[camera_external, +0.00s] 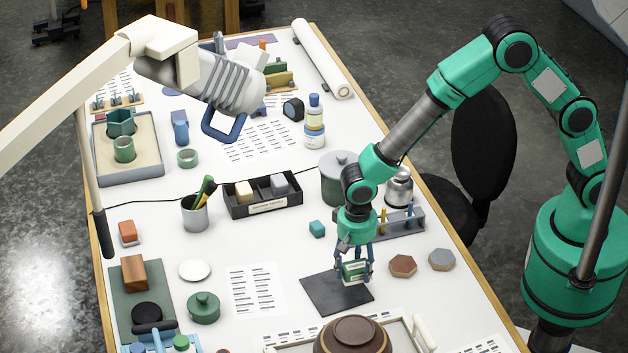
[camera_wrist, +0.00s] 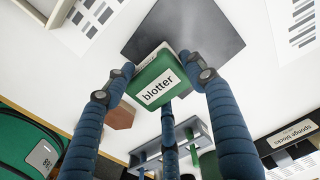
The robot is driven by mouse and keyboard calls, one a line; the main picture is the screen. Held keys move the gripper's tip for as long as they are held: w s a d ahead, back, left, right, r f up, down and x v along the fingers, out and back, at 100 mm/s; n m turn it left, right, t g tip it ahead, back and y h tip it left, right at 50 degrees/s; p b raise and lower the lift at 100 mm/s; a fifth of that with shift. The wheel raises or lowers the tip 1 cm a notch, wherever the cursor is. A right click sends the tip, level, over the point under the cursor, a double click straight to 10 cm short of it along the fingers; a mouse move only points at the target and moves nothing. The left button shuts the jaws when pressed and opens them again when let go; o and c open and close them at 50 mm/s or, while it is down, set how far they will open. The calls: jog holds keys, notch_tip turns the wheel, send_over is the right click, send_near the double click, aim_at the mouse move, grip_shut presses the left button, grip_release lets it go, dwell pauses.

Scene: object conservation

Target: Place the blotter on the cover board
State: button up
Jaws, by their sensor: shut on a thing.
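The blotter (camera_external: 353,271) is a small green block with a white label; its "blotter" label reads clearly in the wrist view (camera_wrist: 160,88). My gripper (camera_external: 355,266) is shut on it, with blue fingers on its sides, also seen in the wrist view (camera_wrist: 166,80). A flat dark grey square, apparently the cover board (camera_external: 325,295), lies on the white table. The blotter appears over its right part in the external view and overlaps one edge of the board (camera_wrist: 190,30) in the wrist view. I cannot tell whether they touch.
A brown hexagonal piece (camera_external: 403,266) and a grey one (camera_external: 442,260) lie right of the board. A brown round pot (camera_external: 352,337) is in front. A printed sheet (camera_external: 252,290) lies left.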

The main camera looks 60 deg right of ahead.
send_over(335, 289)
jog(key=shift+a+f, duration=0.15)
jog(key=shift+f, duration=0.05)
jog(key=shift+f, duration=0.1)
jog(key=shift+f, duration=1.7)
jog(key=shift+f, duration=0.15)
jog(key=o, duration=1.2)
notch_tip(335, 289, up, 12)
jog(key=shift+r, duration=0.15)
